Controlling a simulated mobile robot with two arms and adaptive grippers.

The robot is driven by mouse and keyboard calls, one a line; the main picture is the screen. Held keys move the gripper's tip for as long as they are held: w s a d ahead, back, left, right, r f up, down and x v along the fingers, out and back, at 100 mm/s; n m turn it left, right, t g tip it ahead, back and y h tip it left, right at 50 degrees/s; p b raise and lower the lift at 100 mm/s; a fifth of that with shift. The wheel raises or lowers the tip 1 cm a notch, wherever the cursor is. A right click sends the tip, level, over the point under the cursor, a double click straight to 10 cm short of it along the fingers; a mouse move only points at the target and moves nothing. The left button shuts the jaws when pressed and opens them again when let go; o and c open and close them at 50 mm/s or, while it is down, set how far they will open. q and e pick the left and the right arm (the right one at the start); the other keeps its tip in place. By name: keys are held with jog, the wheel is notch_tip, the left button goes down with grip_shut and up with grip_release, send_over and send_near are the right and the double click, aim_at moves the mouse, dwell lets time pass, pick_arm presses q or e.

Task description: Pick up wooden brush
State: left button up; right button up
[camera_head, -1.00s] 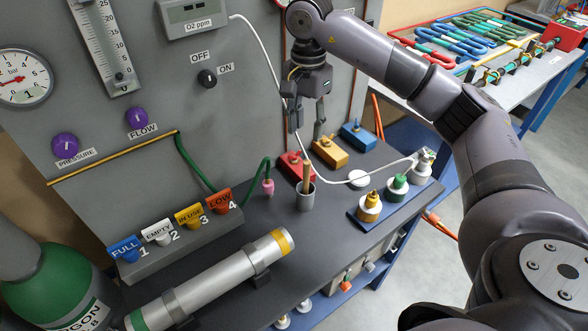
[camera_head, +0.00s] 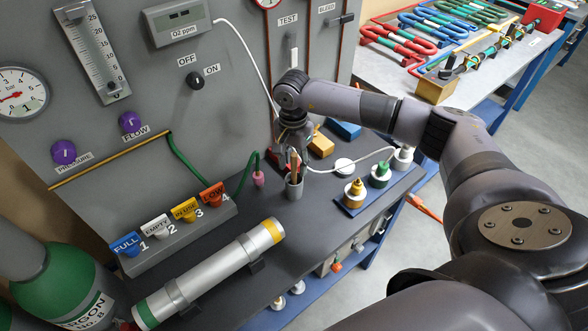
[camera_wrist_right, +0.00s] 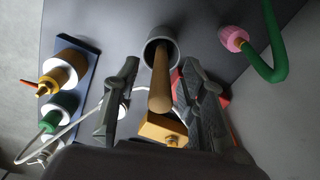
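The wooden brush (camera_head: 294,161) stands upright in a small grey cup (camera_head: 294,186) on the dark bench. In the right wrist view, its wooden handle (camera_wrist_right: 161,82) points toward the camera from the cup (camera_wrist_right: 160,44). My right gripper (camera_head: 293,160) is over the cup, around the brush's upper part. In the right wrist view, the right gripper (camera_wrist_right: 154,88) is open, with one finger on each side of the handle and a gap to the left finger. The brush's lower end is hidden inside the cup. My left gripper is not in view.
Yellow (camera_head: 320,144) and blue (camera_head: 345,129) blocks lie behind the gripper. A blue tray with capped fittings (camera_head: 347,209) stands to the right, with a white cable nearby. A pink-tipped green hose (camera_head: 258,178) is left of the cup. A silver cylinder (camera_head: 210,276) lies in front.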

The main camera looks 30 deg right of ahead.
aim_at(294, 175)
notch_tip(294, 175, down, 2)
jog(key=shift+f, duration=0.1)
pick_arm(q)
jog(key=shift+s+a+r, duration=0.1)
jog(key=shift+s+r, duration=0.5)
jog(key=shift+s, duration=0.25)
pick_arm(e)
jog(key=shift+f, duration=0.25)
jog(key=shift+c, duration=0.4)
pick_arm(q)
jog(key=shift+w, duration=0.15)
pick_arm(e)
grip_shut()
